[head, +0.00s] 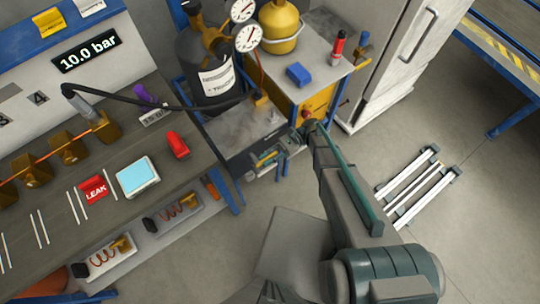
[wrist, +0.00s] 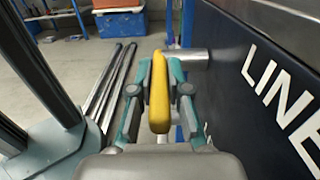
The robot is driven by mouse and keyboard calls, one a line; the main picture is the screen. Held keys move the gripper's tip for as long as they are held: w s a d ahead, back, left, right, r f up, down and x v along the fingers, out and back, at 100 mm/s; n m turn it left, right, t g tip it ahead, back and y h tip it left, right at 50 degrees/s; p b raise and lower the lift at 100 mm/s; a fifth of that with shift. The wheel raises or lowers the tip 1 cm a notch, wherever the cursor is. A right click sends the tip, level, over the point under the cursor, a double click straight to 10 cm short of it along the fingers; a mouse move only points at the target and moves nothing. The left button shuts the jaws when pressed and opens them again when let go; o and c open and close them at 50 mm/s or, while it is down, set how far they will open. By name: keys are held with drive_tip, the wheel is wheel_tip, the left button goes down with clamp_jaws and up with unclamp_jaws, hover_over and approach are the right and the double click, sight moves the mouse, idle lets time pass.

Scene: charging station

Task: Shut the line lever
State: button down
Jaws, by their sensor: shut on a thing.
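The yellow line lever (wrist: 159,108) stands between the fingers of my gripper (wrist: 160,88) in the wrist view. The teal and grey fingers close on it from both sides. A metal shaft (wrist: 190,59) runs behind the lever towards the dark panel (wrist: 235,70) lettered "LINE" on the right. In the head view, my gripper (head: 268,158) is small, low in front of the grey-topped unit below the gas bottle. The lever's outline there is too small to tell clearly.
A black gas bottle (head: 215,85) with gauges stands behind. A yellow canister (head: 281,28) and a blue block (head: 299,74) sit on the cabinet top. The workbench (head: 50,220) is at left. Metal rails (head: 418,186) lie on the floor at right; floor around them is clear.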

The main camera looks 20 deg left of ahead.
drive_tip(key=c, duration=1.1)
unclamp_jaws()
